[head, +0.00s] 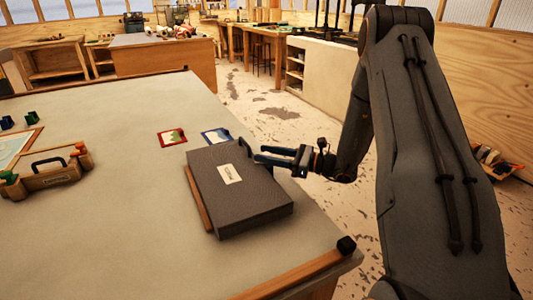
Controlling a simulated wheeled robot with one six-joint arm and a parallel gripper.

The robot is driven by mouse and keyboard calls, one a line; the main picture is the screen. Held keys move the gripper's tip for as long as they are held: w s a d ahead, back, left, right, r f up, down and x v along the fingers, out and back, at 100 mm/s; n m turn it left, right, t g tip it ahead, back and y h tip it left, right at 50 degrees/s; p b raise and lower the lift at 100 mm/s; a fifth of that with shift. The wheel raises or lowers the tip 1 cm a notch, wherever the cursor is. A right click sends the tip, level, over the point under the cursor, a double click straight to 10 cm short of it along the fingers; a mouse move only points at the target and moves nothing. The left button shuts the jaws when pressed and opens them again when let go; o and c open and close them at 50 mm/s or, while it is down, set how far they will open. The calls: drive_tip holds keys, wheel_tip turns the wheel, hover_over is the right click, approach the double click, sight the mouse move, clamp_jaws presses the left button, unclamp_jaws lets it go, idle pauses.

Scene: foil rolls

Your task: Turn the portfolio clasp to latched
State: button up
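The grey portfolio (262,205) lies flat and closed near the right edge of the table, with a pale label (230,174) on its top. A small dark upright piece (244,147) shows at its far right corner; it may be the clasp, but it is too small to tell which way it is turned. My gripper (259,154) reaches in from the right, low over the portfolio's far right edge, with its fingertips close to that dark piece. The two fingers look apart with nothing visible between them. I cannot tell whether they touch the portfolio.
A red card (172,137) and a blue card (216,136) lie beyond the portfolio. A wooden carrier with a dark handle (47,175) and a framed picture (14,147) are at the left. A dark corner block (346,246) marks the table's near right corner. The middle of the table is clear.

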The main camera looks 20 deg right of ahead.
drive_tip(key=shift+w+a, duration=0.1)
drive_tip(key=shift+a, duration=0.05)
drive_tip(key=c, duration=1)
drive_tip(key=n+g+b, duration=0.1)
drive_tip(key=n+g+y+b, duration=0.1)
drive_tip(key=g, duration=0.1)
drive_tip(key=shift+w+f+y+b, duration=0.15)
drive_tip(key=shift+f+y+b, duration=0.05)
drive_tip(key=shift+y+b, duration=0.1)
drive_tip(key=shift+r+n+g+y+b, duration=0.2)
drive_tip(key=shift+n+g+y+b, duration=0.4)
drive_tip(key=shift+n+g+b, duration=0.9)
drive_tip(key=shift+g+p, duration=0.3)
drive_tip(key=shift+p, duration=0.25)
drive_tip(key=o, duration=1)
